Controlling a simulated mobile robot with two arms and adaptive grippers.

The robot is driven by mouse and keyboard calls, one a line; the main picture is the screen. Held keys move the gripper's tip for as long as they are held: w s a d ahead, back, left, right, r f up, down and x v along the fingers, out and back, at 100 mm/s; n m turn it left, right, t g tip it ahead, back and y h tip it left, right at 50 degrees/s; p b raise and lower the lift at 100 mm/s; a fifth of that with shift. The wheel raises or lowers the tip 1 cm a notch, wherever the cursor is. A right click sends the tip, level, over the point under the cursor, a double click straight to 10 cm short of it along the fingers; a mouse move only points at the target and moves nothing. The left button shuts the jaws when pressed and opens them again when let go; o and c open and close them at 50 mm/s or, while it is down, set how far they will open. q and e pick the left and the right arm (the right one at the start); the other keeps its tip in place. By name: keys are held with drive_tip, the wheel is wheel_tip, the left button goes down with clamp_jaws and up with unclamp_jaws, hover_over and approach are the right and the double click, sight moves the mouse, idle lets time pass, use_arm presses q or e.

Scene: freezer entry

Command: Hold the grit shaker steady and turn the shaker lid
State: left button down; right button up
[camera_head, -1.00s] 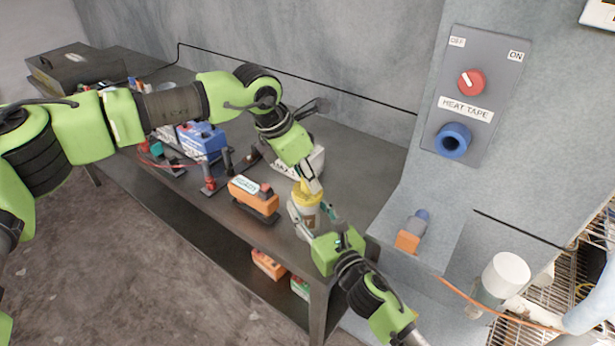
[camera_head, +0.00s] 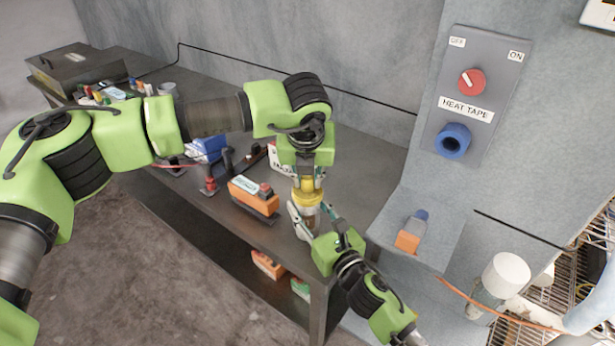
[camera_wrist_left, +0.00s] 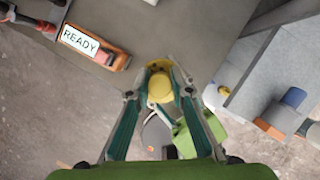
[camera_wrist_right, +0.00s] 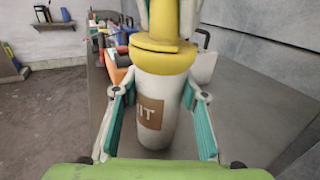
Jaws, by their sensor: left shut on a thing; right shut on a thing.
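The grit shaker (camera_wrist_right: 160,105) is a pale upright cylinder with a brown label, standing near the bench's front right corner. Its yellow lid (camera_head: 307,194) sits on top and also shows in the left wrist view (camera_wrist_left: 160,86). My right gripper (camera_head: 316,222) comes in from the front and is shut around the shaker's body, one finger on each side in the right wrist view (camera_wrist_right: 160,95). My left gripper (camera_head: 307,184) points down from above and is shut on the lid. The fingers hide part of the shaker in the head view.
An orange device with a READY label (camera_head: 254,196) stands just left of the shaker on the bench (camera_head: 350,160). A white box (camera_head: 282,158) is behind it. A wall ledge with an orange and blue bottle (camera_head: 410,234) and a heat tape panel (camera_head: 478,95) are at the right.

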use_arm(q)
drive_tip(key=n+y, duration=0.1)
drive_tip(key=n, duration=0.3)
drive_tip(key=shift+n+y, duration=0.3)
drive_tip(key=shift+y, duration=0.1)
drive_tip(key=n+y, duration=0.1)
drive_tip(key=n, duration=0.2)
drive_tip(key=shift+n+g, duration=0.4)
drive_tip(key=n, duration=0.2)
drive_tip(key=n+g+y, duration=0.1)
drive_tip(key=n, duration=0.1)
drive_tip(key=shift+g, duration=0.3)
drive_tip(key=n+g, duration=0.1)
drive_tip(key=n, duration=0.3)
drive_tip(key=shift+y, duration=0.4)
drive_tip(key=shift+n+g, duration=0.3)
drive_tip(key=shift+n, duration=0.2)
drive_tip(key=c, duration=1.8)
unclamp_jaws()
wheel_tip(320, 180, up, 10)
drive_tip(key=shift+r, duration=0.1)
